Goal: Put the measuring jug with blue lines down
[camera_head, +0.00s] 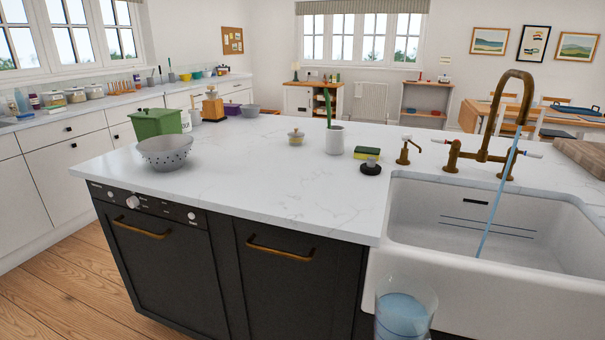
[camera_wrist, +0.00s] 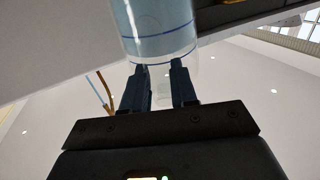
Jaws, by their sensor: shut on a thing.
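The measuring jug (camera_head: 402,312) is clear, with blue water and blue lines, and shows at the bottom edge of the head view, in front of the sink's front wall and below the worktop level in the picture. Its lower part is cut off. In the wrist view the jug (camera_wrist: 160,30) shows at the top with a blue line round it. My gripper (camera_wrist: 160,78) is shut on it, one dark finger at each side. My gripper does not show in the head view.
The white worktop (camera_head: 290,195) has a wide bare front area. Water runs from the brass tap (camera_head: 490,130) into the white sink (camera_head: 440,290).

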